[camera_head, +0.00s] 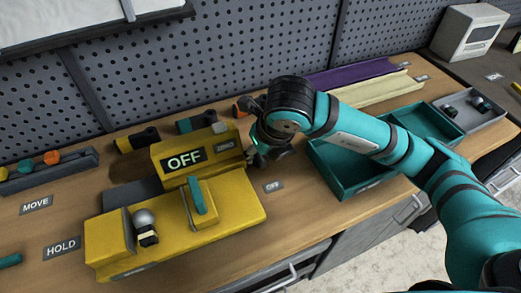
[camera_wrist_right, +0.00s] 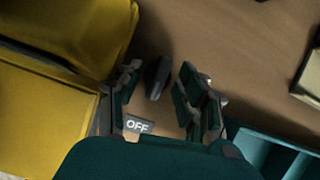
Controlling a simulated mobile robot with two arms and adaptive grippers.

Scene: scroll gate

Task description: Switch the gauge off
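A yellow machine (camera_head: 225,205) stands on the bench with a black sign (camera_head: 184,158) reading OFF, a teal lever (camera_head: 197,196) and a silver ball-topped knob (camera_head: 145,222). A small OFF label (camera_head: 273,187) lies on the bench to its right; it also shows in the right wrist view (camera_wrist_right: 137,126). My right gripper (camera_head: 266,152) is beside the machine's right end, above that label. In the right wrist view its fingers (camera_wrist_right: 160,88) are apart, with a small dark upright piece (camera_wrist_right: 157,77) between or beyond them; contact cannot be told. My left gripper is out of view.
A teal tray (camera_head: 345,185) sits under my right forearm, a grey tray (camera_head: 468,112) farther right. HOLD (camera_head: 62,248) and MOVE (camera_head: 37,205) labels lie left of the machine. Several coloured tools and a perforated wall (camera_head: 200,60) are behind.

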